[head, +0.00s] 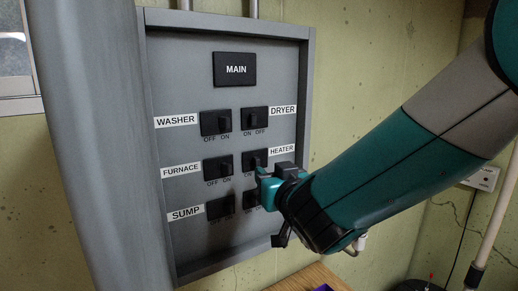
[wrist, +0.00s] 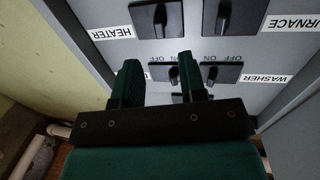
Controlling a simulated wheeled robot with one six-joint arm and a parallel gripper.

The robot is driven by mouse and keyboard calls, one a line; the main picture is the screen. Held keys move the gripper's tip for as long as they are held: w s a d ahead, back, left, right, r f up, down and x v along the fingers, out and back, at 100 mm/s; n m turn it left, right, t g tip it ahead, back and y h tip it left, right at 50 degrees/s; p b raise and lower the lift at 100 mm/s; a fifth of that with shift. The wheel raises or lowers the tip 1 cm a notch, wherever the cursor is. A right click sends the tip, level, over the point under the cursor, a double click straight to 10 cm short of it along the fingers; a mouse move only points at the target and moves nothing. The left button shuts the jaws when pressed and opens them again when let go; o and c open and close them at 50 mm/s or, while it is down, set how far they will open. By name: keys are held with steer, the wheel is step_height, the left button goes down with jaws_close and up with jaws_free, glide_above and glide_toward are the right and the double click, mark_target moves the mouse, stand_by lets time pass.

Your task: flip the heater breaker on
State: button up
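The heater breaker (head: 253,158) is a black switch in the middle row, right column of a grey panel (head: 232,229), beside its HEATER label (head: 282,150). In the head view my gripper (head: 265,179) is in front of the panel at its lower right edge and hides part of the OFF/ON marking. In the wrist view the heater breaker (wrist: 157,18) is beyond the fingertips, at the top. My gripper (wrist: 159,58) has its two green fingers apart with nothing held between them. I cannot tell which side the heater handle is on, or whether a finger touches it.
The dryer breaker (head: 254,119) is above the heater, the furnace breaker (head: 218,167) to its left. The washer breaker (head: 216,122) and sump breaker (head: 220,208) are in the left column, with MAIN (head: 235,69) on top. A wooden surface (head: 308,280) lies below.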

mark_target(258, 163)
steer(key=p+x, duration=0.3)
steer(key=x, duration=0.3)
steer(key=shift+r, duration=0.1)
steer(key=shift+w+a+p, duration=0.2)
steer(key=shift+w+p, duration=0.15)
steer(key=shift+w, duration=0.05)
jaws_close()
